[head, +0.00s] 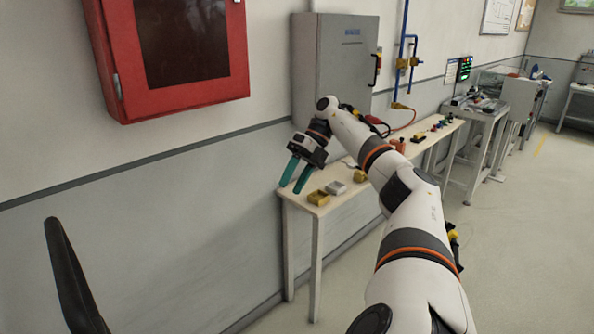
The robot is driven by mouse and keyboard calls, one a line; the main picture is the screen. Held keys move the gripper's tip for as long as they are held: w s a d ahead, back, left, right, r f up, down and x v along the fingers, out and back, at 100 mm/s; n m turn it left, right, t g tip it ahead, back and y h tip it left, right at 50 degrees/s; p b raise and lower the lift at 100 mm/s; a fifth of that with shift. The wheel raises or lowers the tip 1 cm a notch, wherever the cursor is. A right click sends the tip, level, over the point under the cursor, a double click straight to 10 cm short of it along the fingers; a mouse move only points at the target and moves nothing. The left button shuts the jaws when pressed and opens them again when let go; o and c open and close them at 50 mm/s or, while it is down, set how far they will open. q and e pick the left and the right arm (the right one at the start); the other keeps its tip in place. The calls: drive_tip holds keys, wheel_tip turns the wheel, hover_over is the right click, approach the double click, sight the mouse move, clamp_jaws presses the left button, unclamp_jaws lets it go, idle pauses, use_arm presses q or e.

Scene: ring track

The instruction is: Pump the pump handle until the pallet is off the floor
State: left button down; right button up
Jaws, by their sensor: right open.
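My right gripper (291,188) has two teal fingers spread apart with nothing between them. It points down above the near end of a long narrow table by the wall. A dark curved bar (72,275) rises from the bottom edge at the lower left, well apart from this gripper. It may be the pump handle, but I cannot tell, as its lower part is cut off. The pallet does not show, and neither does my left gripper.
The narrow table (290,200) holds small yellow and grey blocks near the gripper and several small items farther along. A red wall cabinet (180,92) hangs at the upper left. A grey cabinet (333,65) is behind the gripper. Floor (520,250) at the right is clear.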

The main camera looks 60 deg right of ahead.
drive_tip(key=shift+v, duration=0.75)
